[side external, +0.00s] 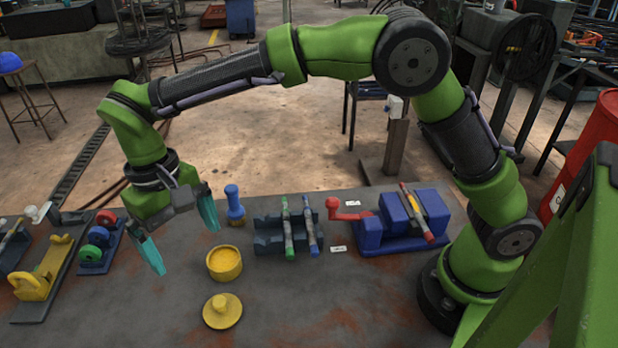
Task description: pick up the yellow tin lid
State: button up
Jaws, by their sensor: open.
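The yellow tin lid (222,310) lies flat on the table near the front. It is a round disc with a raised knob in its middle. The open yellow tin (224,263) stands just behind it, apart from the lid. My gripper (180,242) is open, with two teal fingers spread wide and nothing visible between them. It is above the table, to the left of and behind the lid and tin.
A blue knobbed piece (234,205) stands behind the tin. A dark rack (270,238) with green and blue pens and a blue block fixture (400,225) with a red crank are to the right. A yellow-handled fixture (42,275) is left. The front table is clear.

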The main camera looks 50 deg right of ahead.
send_near(219, 301)
jog(key=f, duration=0.5)
jog(key=shift+a, duration=0.2)
jog(key=shift+s+d+f, duration=0.1)
jog(key=shift+s+f, duration=0.15)
jog(key=shift+f, duration=0.65)
jog(key=shift+s+d+f, duration=0.1)
jog(key=shift+s+f, duration=0.1)
jog(key=shift+f, duration=0.7)
jog(key=shift+s+f, duration=0.25)
jog(key=shift+f, duration=0.65)
jog(key=shift+c, duration=0.2)
jog(key=c, duration=1)
jog(key=shift+r, duration=0.15)
